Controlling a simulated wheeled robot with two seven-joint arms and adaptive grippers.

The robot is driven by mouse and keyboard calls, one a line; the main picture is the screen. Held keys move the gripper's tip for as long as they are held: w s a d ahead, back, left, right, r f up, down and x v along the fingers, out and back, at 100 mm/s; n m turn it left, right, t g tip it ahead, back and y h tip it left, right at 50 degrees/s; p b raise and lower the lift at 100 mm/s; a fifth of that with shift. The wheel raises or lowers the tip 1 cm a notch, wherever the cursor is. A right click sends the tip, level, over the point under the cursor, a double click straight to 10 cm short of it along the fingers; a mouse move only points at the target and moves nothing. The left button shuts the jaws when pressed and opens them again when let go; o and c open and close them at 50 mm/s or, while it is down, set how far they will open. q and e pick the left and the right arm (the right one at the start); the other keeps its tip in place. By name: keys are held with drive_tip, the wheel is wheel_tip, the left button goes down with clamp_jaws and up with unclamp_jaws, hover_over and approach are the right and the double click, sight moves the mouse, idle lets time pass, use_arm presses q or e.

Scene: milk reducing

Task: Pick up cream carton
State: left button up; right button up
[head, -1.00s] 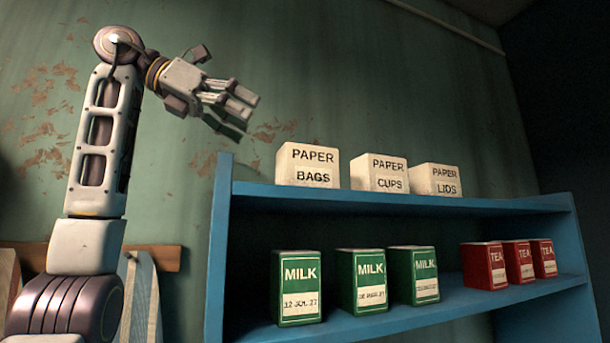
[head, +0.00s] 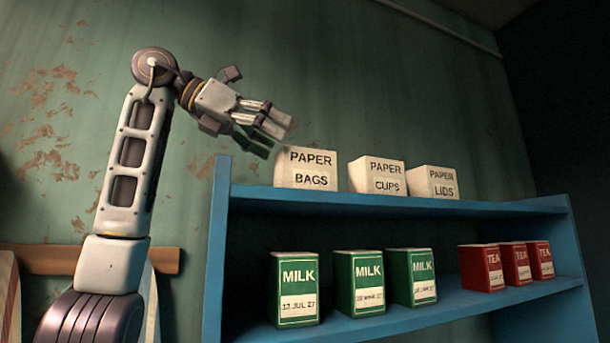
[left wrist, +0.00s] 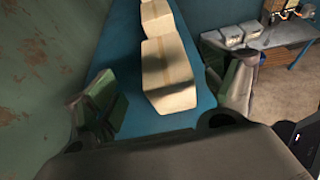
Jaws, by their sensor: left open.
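Three cream-coloured cartons stand in a row on the blue shelf unit's top board: one labelled PAPER BAGS (head: 306,168), one PAPER CUPS (head: 378,175) and one PAPER LIDS (head: 433,181). No carton reads CREAM. My left gripper (head: 264,132) is open and empty, above and left of the PAPER BAGS carton in the head view. In the left wrist view its fingers (left wrist: 170,97) stand apart, with the nearest cream-coloured carton (left wrist: 168,75) seen beyond and between them, and apart from it. My right gripper is not in view.
Three green MILK cartons (head: 298,289) and three red TEA cartons (head: 482,268) stand on the lower board. The blue shelf unit (head: 214,262) has an upright left side below my gripper. The green wall (head: 400,95) is close behind. A side table (left wrist: 268,50) shows in the left wrist view.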

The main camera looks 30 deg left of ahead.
sight(305, 154)
use_arm(q)
drive_tip(key=shift+x, duration=1.1)
drive_tip(key=shift+d+p+x, duration=0.2)
drive_tip(key=shift+p+x, duration=0.35)
drive_tip(key=shift+x, duration=2)
drive_tip(key=shift+s, duration=0.2)
drive_tip(key=c, duration=1.2)
